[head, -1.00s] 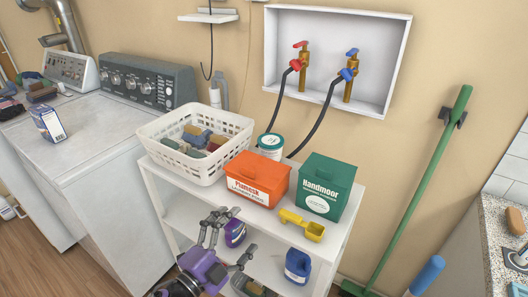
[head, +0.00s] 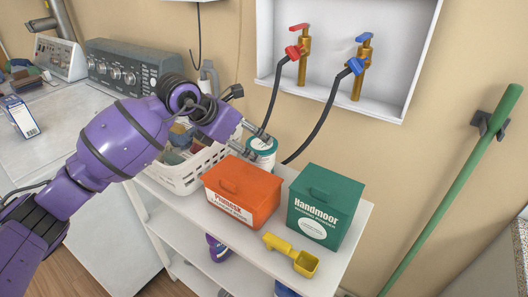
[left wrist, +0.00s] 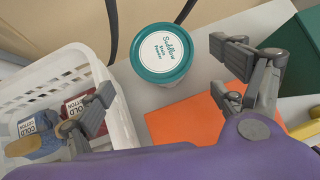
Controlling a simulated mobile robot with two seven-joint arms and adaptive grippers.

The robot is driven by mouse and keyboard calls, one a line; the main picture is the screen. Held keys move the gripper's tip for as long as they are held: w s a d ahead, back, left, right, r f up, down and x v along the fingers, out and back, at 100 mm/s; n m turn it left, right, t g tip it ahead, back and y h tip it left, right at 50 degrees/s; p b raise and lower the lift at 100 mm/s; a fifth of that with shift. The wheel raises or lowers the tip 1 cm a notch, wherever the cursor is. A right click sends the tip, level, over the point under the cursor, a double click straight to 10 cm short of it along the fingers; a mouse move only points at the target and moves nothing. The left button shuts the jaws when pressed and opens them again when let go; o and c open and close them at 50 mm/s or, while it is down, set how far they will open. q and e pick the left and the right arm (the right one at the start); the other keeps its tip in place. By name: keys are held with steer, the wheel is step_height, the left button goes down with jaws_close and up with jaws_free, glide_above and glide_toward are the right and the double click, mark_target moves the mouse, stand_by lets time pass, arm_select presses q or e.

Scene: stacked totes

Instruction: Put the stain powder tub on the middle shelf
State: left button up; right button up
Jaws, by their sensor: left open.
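The stain powder tub (head: 262,148) is a round white tub with a teal lid. It stands upright on the rack's top shelf (head: 240,255), behind the orange box. The left wrist view shows its labelled lid (left wrist: 162,52) clearly. My left gripper (head: 254,130) is open just above and beside the tub, partly covering it in the head view. In the left wrist view the spread fingers (left wrist: 163,85) lie either side of the tub's line, with nothing between them. The middle shelf (head: 200,281) shows below, partly hidden by the top shelf. My right gripper is not in view.
An orange box (head: 242,190), a green box (head: 325,205) and a yellow scoop (head: 292,253) crowd the top shelf. A purple container (head: 217,247) occupies part of the middle shelf. Hoses hang behind the tub.

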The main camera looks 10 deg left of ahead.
mark_target(256, 146)
arm_select(q)
steer(key=shift+w+d+f, duration=0.2)
steer(key=shift+d+f, duration=0.25)
steer(key=shift+f, duration=0.2)
steer(key=shift+x, duration=0.8)
steer(key=x, duration=0.3)
steer(key=shift+w, duration=0.1)
steer(key=shift+c, duration=0.2)
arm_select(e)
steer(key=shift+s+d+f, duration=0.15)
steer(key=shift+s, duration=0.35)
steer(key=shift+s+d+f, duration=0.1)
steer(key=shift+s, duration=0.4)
